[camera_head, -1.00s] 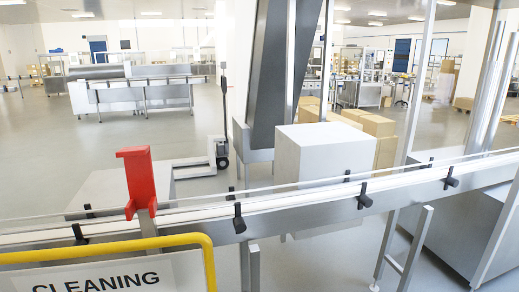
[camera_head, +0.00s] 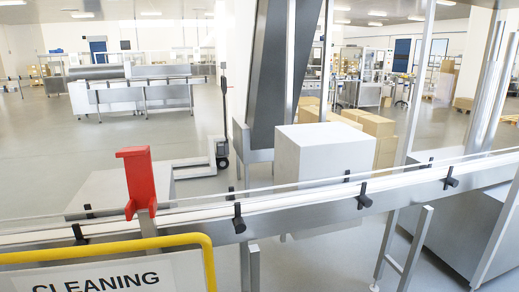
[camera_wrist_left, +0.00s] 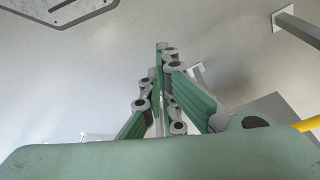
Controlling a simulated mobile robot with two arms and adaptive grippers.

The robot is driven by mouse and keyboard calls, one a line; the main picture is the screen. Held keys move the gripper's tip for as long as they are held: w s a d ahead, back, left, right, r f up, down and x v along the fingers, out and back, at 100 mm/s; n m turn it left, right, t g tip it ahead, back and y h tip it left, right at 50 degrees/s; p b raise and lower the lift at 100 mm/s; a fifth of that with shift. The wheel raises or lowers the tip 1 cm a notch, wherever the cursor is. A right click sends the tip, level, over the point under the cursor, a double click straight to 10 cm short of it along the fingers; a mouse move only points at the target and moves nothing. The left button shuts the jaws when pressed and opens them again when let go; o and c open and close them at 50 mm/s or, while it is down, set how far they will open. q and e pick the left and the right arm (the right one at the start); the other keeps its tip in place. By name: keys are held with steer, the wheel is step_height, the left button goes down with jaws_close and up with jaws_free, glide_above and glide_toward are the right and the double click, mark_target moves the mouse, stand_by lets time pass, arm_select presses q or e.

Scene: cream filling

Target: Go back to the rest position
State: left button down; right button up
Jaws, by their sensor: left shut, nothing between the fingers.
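My left gripper (camera_wrist_left: 160,55) shows in the left wrist view. Its green and grey fingers are closed together, with nothing between them, above a plain grey floor. Neither gripper shows in the head view, and my right gripper is in no view.
In the head view a conveyor (camera_head: 290,203) with rails crosses in front, with a red bracket (camera_head: 139,178) on it. A yellow-framed "CLEANING" sign (camera_head: 110,272) stands at the lower left. A white box-shaped unit (camera_head: 322,152) stands behind the conveyor. A yellow bar (camera_wrist_left: 306,125) shows right in the wrist view.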

arm_select(q)
steer(key=s+a+f+g, duration=0.1)
steer(key=s+a+f, duration=0.2)
steer(key=s+f, duration=1.6)
step_height(320, 180, down, 2)
steer(key=shift+a+f+g, duration=0.15)
steer(key=shift+f+g, duration=0.05)
steer(key=shift+g, duration=0.1)
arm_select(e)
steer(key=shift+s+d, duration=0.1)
arm_select(q)
steer(key=shift+w, duration=0.1)
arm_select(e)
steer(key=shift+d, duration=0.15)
